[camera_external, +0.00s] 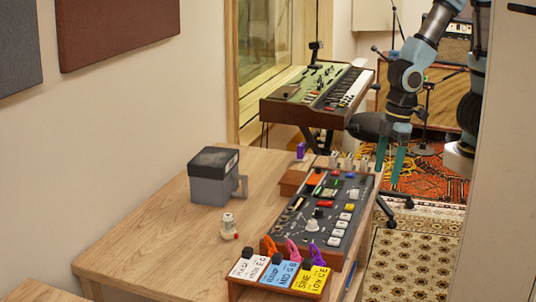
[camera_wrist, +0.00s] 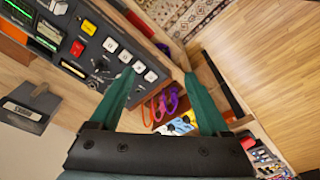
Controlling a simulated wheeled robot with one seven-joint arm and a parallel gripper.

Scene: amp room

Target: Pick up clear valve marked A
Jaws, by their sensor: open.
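A small clear-and-white, valve-like object (camera_external: 229,224) stands upright on the wooden table, with a reddish part at its foot. Several small pale upright pieces (camera_external: 348,162) stand behind the control panel; they may also be valves. No letter A is readable on any of them, so I cannot tell which is marked A. My gripper (camera_external: 389,163) points down in the air, right of the table's far end. In the wrist view, its two green fingers (camera_wrist: 160,77) are spread apart with nothing between them. I cannot make out a valve in the wrist view.
A black control panel (camera_external: 333,216) with knobs and buttons lies on the table (camera_external: 165,235). A dark grey box (camera_external: 212,178) stands left of it. A wooden rack (camera_external: 237,289) with labelled cards and coloured loops is in front. The left of the table is bare.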

